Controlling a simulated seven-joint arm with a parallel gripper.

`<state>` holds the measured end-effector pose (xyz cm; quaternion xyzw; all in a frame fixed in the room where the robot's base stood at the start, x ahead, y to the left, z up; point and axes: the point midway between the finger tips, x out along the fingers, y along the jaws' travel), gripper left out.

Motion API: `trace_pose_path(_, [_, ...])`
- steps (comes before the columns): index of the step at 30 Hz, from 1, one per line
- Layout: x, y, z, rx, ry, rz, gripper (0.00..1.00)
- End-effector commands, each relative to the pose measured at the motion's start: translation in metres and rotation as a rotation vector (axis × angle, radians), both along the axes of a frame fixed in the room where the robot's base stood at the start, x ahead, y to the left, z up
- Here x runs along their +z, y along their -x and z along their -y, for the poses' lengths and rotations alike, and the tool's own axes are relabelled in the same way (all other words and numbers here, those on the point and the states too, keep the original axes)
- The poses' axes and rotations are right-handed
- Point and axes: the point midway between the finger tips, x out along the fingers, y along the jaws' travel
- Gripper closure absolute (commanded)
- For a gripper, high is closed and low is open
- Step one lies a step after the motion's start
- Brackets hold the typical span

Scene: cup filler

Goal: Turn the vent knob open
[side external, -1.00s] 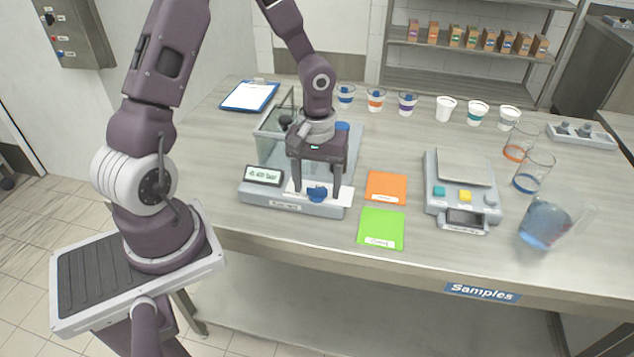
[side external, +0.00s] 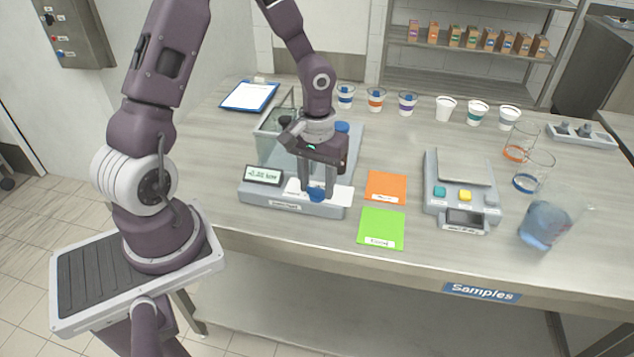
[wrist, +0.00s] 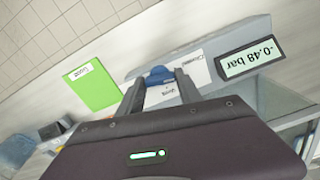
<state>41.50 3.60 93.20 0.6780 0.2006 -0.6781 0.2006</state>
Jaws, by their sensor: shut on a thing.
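The vent knob (side external: 316,196) is small and blue, on the front panel of the grey vacuum unit (side external: 322,210). It also shows in the wrist view (wrist: 158,73), at the far end of the fingers. My gripper (side external: 318,192) points down over the panel with its fingers shut on the knob, one on each side. The gripper body is turned at an angle to the panel. The unit's display (wrist: 248,58) reads -0.48 bar in the wrist view. White labels lie beside the knob, partly hidden by the fingers.
A clear chamber (side external: 275,130) stands behind the panel. An orange pad (side external: 385,185) and a green pad (side external: 381,230) lie to the right, then a scale (side external: 460,175). A beaker of blue liquid (side external: 543,225) stands near the front right edge. Cups line the back.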

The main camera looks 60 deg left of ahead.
Motion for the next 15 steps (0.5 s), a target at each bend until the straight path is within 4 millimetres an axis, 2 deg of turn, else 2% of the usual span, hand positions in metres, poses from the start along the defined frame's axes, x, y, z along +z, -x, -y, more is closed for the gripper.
trace_pose_path(15, [0.0009, -0.0008, -0.0002, -0.484, -0.002, 0.003, 0.99])
